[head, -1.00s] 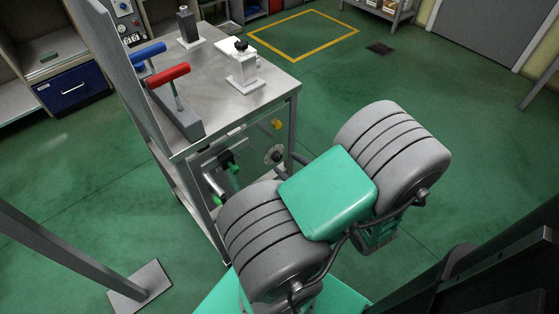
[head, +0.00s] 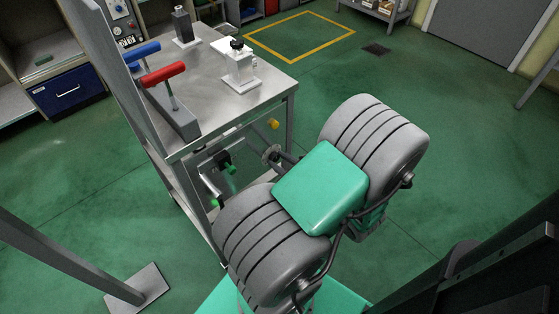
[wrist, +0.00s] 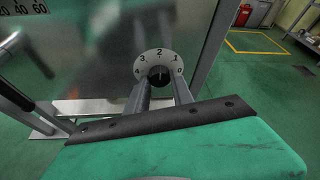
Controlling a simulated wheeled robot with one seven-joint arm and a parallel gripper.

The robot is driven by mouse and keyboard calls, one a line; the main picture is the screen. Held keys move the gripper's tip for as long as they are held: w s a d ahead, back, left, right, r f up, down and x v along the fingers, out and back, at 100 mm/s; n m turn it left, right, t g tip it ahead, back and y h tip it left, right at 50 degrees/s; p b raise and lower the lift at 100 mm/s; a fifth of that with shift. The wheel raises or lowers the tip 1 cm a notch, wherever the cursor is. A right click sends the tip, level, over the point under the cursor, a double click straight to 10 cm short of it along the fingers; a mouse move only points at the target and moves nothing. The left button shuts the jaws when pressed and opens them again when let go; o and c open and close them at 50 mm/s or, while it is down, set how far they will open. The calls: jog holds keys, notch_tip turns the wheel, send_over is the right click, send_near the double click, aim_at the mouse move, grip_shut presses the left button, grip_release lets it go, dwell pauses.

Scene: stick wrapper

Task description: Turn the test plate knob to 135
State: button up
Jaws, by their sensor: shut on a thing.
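The test plate (head: 244,146) is an upright panel on the front of the steel bench. Its black knob (wrist: 160,77) sits at the centre of a white dial (wrist: 159,55) marked 0 to 4, with 2 at the top, 0 at right and 4 at left. My gripper (wrist: 161,84) is shut on the knob, one finger on each side. The knob's exact pointer angle is too small to read. In the head view the dial (head: 270,153) is partly hidden by my gripper.
A green-handled valve (head: 224,161) and a yellow knob (head: 273,124) flank the dial. Red (head: 162,74) and blue T-handles and a white fixture (head: 239,66) stand on the bench top. A bench leg stands just right of the dial. Open floor lies to the right.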

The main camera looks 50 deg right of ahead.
grip_shut()
jog(key=shift+n, duration=0.3)
jog(key=shift+a+f+n+h, duration=0.15)
jog(key=shift+f+n+h, duration=0.05)
jog(key=shift+n+h, duration=0.95)
jog(key=shift+f+n+h+b, duration=0.1)
jog(key=shift+n+h+b, duration=0.25)
jog(key=shift+n+b, duration=0.55)
jog(key=shift+n+t+h+b, duration=0.3)
jog(key=shift+n+h+b, duration=0.2)
jog(key=shift+n+b, duration=0.3)
jog(key=o, duration=0.9)
grip_release()
